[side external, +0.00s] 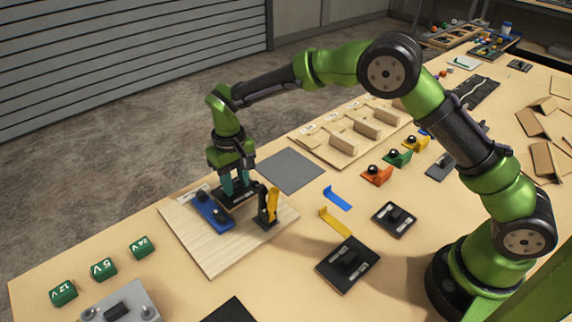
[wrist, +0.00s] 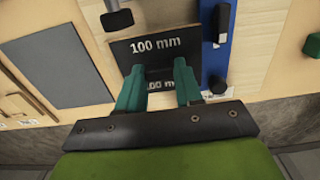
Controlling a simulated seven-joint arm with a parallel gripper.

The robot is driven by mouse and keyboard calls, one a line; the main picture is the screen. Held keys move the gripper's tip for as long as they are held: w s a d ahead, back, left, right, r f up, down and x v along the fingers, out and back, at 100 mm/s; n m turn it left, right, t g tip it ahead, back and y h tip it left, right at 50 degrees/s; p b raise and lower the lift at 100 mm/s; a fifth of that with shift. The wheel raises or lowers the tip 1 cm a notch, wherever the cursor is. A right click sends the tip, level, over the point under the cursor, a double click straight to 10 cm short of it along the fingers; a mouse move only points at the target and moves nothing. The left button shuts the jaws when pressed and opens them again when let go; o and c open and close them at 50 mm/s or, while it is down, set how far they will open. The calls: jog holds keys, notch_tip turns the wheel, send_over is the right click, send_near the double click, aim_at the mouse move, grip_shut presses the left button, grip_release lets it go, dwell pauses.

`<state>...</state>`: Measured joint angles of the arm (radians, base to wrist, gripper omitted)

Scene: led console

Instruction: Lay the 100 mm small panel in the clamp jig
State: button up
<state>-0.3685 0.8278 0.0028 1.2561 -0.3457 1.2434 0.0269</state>
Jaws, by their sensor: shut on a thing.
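The 100 mm small panel (wrist: 150,46) is a black plate with white "100 mm" lettering. My gripper (wrist: 158,68) is shut on it. In the side external view my gripper (side external: 235,188) points down over the wooden board, and the dark panel (side external: 240,197) shows low beside the jig. The clamp jig on this board (side external: 215,258) has a blue bar (side external: 212,212) with black knobs and a black toggle clamp with a yellow handle (side external: 272,203). The blue bar (wrist: 215,45) lies right of the panel in the wrist view. I cannot tell whether the panel touches the board.
A grey mat (side external: 290,170) and a wooden slotted rack (side external: 350,138) lie behind. Blue (side external: 338,198) and yellow (side external: 334,222) brackets and black panels with handles (side external: 348,263) lie to the right. Green voltage blocks (side external: 103,268) and a grey box (side external: 120,303) stand front left.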

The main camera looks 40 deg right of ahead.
jog(key=shift+f, duration=1.05)
dwell(0.7)
jog(key=o, duration=1.1)
jog(key=shift+r, duration=0.1)
notch_tip(320, 180, up, 17)
jog(key=shift+f, duration=0.1)
